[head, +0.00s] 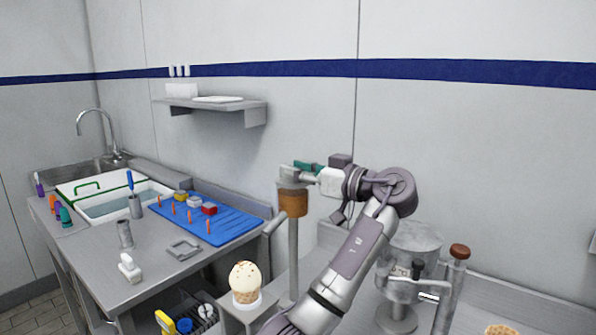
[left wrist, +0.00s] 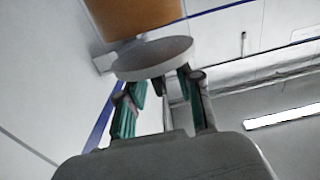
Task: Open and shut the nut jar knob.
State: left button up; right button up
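The nut jar (head: 293,200) is a brown-orange cylinder on a tall grey post in the middle of the head view. A pale grey disc-like part, seemingly its knob, sits at its top. My left gripper (head: 308,168), with teal fingers, reaches in from the right at that height. In the left wrist view the brown jar (left wrist: 135,15) is at the top edge, with the grey disc (left wrist: 153,58) close in front of the fingertips. The left gripper's fingers (left wrist: 163,86) stand apart with a gap between them; firm contact cannot be made out. My right gripper is not visible.
A steel counter with a blue mat (head: 235,228) and a sink are at left.

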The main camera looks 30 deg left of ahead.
pick_arm(q)
jog(key=d, duration=1.2)
jog(key=shift+s, duration=0.35)
jog(key=shift+r, duration=0.1)
